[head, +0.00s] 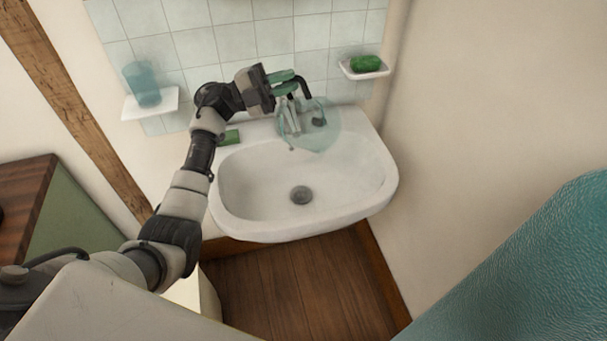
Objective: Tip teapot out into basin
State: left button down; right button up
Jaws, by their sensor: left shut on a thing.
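The white basin (255,185) is fixed to the wall, with a round drain in its floor. My left gripper (290,86) is above the basin's back rim, by the tap. It is shut on the teapot (322,133), a see-through pale blue-green glass vessel that shows below and right of the fingers. The teapot overlaps the tap and the back right of the basin in the picture. Its exact tilt and any contents are hard to make out. No stream of liquid shows. My right gripper is not in view.
The tap (290,118) stands at the basin's back. A green block (230,137) lies on the left rim. A blue tumbler (142,85) stands on a small left shelf, and green soap (365,63) lies in a dish at right. A teal textured surface (530,265) fills the lower right.

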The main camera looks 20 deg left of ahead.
pick_arm(q)
jog(key=shift+a+n+b, duration=0.2)
jog(key=shift+n+b, duration=0.1)
jog(key=shift+w+a+f+t+h, duration=0.3)
jog(key=shift+w+a, duration=0.1)
jog(key=shift+a, duration=0.15)
jog(key=shift+w+a+r+n+t+b, duration=0.2)
jog(key=shift+a+n+t+b, duration=0.05)
jog(key=shift+a+n, duration=0.2)
jog(key=shift+w+a+r+n+t+b, duration=0.15)
jog(key=shift+w+a+n+t+b, duration=0.1)
jog(key=shift+a+n, duration=0.15)
jog(key=shift+w+a+r+n+t, duration=0.3)
jog(key=shift+a+n+t, duration=0.1)
jog(key=shift+a+n, duration=0.15)
